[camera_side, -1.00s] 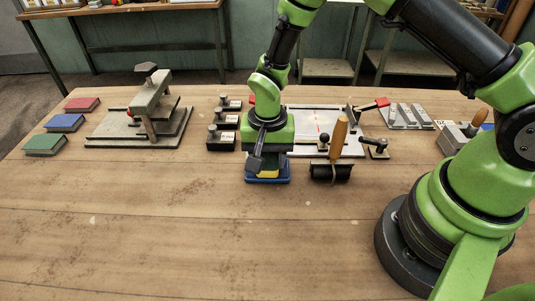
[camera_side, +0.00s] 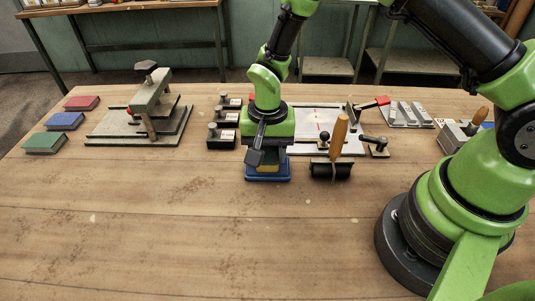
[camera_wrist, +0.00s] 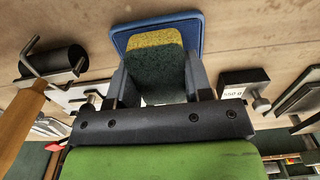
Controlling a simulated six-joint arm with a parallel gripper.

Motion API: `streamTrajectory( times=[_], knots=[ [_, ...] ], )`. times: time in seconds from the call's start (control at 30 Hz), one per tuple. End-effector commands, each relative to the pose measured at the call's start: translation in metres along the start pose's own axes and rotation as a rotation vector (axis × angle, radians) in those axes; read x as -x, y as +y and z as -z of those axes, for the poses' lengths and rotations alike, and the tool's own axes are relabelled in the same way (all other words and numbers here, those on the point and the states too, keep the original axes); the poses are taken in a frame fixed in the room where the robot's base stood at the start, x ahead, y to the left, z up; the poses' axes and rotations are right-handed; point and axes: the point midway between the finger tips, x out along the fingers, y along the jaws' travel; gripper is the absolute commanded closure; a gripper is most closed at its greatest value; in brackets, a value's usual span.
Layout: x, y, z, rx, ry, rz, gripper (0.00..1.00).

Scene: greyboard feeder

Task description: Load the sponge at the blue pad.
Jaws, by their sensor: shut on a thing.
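My gripper (camera_side: 267,156) points down at the middle of the table and is shut on a sponge. In the wrist view my gripper (camera_wrist: 156,78) has one finger on each side of the sponge (camera_wrist: 155,65), which is dark green with a yellow end. The yellow part of the sponge (camera_side: 268,168) also shows low between the fingers in the side view. A shallow blue tray (camera_side: 268,178) is directly beneath it; I cannot tell whether they touch. The blue pad (camera_side: 65,121) lies at the far left, between a red pad (camera_side: 82,102) and a green pad (camera_side: 45,142).
A grey press-like stand (camera_side: 140,125) stands between the pads and my gripper. Black weights (camera_side: 222,138) are just left of my gripper. A wooden-handled roller (camera_side: 331,168) and a white board (camera_side: 330,148) are on its right. The front table is clear.

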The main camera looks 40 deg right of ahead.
Motion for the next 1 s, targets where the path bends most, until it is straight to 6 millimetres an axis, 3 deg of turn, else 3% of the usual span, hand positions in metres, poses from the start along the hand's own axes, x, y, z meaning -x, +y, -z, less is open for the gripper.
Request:
streamTrajectory(
  times=[0.6, 1.0],
  knots=[
    [0.051, 0.0, 0.0, 0.001, 0.001, 0.001, 0.73],
    [0.056, 0.0, 0.0, 0.001, 0.0, 0.0, 0.73]
  ],
)
